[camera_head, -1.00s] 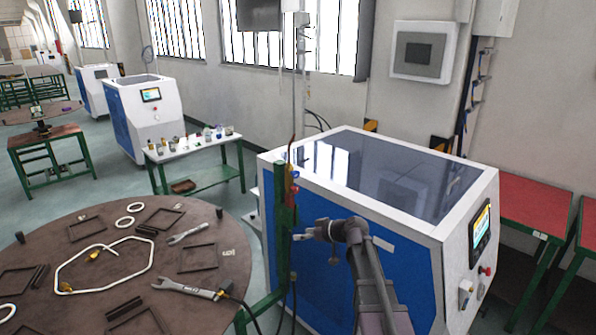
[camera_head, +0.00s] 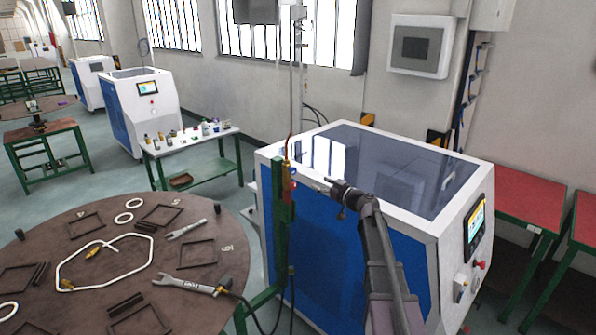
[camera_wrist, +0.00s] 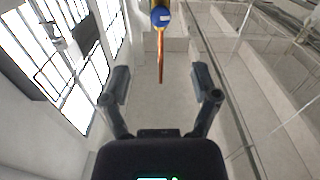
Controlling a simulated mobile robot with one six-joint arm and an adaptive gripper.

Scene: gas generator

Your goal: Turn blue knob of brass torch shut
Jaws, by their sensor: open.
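The brass torch (camera_head: 287,180) is upright at the top of a green post beside the blue and white machine, with its thin copper-colored tip pointing up. In the wrist view the blue knob (camera_wrist: 161,17) shows at the top edge, with the tip running down from it. My gripper (camera_wrist: 158,78) is open, its fingers apart on either side below the knob. The tip's end lies between the fingers in that picture; nothing is gripped. In the head view my gripper (camera_head: 318,184) is just right of the torch, at about its height. The blue knob is not clear there.
The blue and white machine (camera_head: 345,245) stands behind and below my arm. A round brown table (camera_head: 110,225) with wrenches, frames and a white ring-shaped tube is at left. A vertical pole (camera_head: 297,85) rises behind the torch.

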